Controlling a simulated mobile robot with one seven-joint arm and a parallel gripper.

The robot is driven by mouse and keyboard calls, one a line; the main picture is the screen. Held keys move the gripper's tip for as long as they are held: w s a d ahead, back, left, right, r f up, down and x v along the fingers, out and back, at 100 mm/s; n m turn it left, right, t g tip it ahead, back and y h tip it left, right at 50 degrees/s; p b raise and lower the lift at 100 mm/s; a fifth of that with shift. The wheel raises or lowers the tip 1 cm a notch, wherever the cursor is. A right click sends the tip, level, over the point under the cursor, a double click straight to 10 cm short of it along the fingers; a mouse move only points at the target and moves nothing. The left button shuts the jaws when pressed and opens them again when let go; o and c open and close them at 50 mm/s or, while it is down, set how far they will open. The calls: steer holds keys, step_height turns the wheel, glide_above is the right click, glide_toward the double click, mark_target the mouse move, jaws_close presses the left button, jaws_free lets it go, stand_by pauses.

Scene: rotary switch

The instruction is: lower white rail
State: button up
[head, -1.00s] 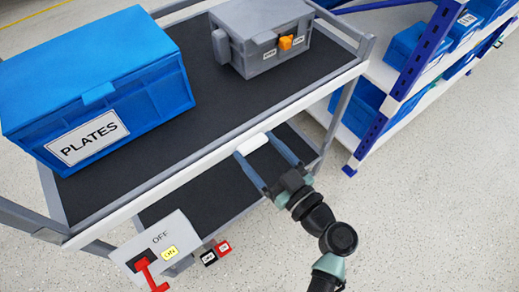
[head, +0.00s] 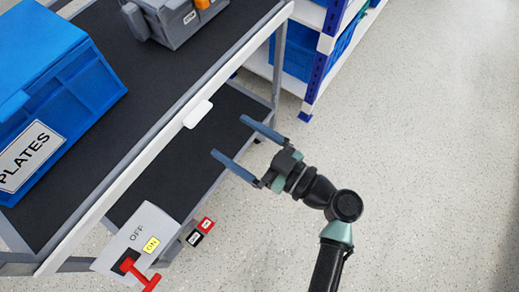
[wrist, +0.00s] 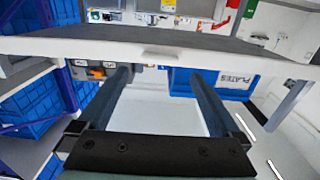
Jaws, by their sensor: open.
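The white rail (head: 150,152) runs along the front edge of the cart's upper shelf, with a small white tab (head: 197,114) on it. In the wrist view the rail (wrist: 80,46) crosses the upper part of the picture and the tab (wrist: 162,52) sits near the middle. My gripper (head: 228,136) is open and empty, its two blue fingers pointing toward the tab. The fingertips are apart from the tab, a short way to its right in the head view. In the wrist view the fingers (wrist: 161,74) lie below the rail, one on each side of the tab.
A blue PLATES box (head: 50,105) and a grey case (head: 170,18) stand on the upper shelf. A grey OFF/ON switch panel (head: 140,238) with a red handle (head: 135,273) hangs at the lower left. Blue-and-white shelving (head: 310,60) stands behind. The floor at right is clear.

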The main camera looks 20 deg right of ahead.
steer(key=v, duration=0.5)
stand_by(0.4)
